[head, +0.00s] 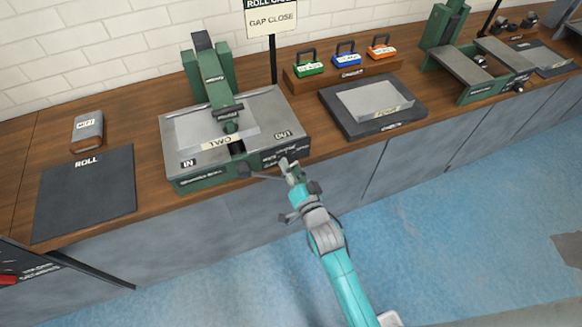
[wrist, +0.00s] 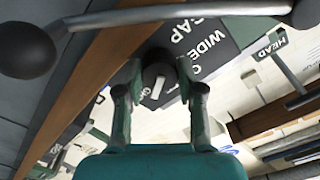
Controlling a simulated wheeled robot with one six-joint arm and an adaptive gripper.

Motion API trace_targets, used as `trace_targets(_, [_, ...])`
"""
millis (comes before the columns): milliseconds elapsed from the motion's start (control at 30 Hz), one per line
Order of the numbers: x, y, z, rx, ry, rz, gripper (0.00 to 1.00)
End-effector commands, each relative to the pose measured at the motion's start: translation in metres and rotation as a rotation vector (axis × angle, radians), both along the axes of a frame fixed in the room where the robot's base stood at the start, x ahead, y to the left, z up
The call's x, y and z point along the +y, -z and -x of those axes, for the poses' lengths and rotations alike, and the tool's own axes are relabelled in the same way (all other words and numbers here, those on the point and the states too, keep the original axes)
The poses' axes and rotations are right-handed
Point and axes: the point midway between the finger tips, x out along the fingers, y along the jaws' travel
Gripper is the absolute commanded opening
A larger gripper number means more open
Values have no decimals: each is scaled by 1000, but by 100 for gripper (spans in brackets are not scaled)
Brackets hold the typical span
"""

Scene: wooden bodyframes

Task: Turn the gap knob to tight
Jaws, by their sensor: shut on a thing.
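The gap knob (wrist: 160,75) is a dark round knob with a white pointer line, in the middle of the wrist view. It sits by a dark label panel (wrist: 205,45) with the words GAP and WIDE; the rest of the lettering is partly covered. My gripper (wrist: 157,88) has one finger on each side of the knob and is shut on it. In the head view my gripper (head: 288,170) is at the front right of the green and grey roller machine (head: 275,105), below its OUT side. The knob itself is hidden there by my gripper.
A metal crank bar (wrist: 130,16) with a dark ball end (wrist: 25,50) crosses close to my gripper. A black tray (head: 335,120) stands right of the machine, a black ROLL mat (head: 85,195) left of it.

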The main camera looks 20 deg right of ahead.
Motion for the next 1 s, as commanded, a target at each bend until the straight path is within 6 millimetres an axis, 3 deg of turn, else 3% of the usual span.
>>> trace_targets(200, [0, 1, 0, 1, 0, -1, 3])
trace_targets(233, [0, 1, 0, 1, 0, -1, 40])
trace_targets(333, [0, 1, 0, 1, 0, -1, 63])
trace_targets(733, [0, 1, 5, 1, 0, 0, 63])
trace_targets(1000, [0, 2, 43, 4, -1, 0, 63])
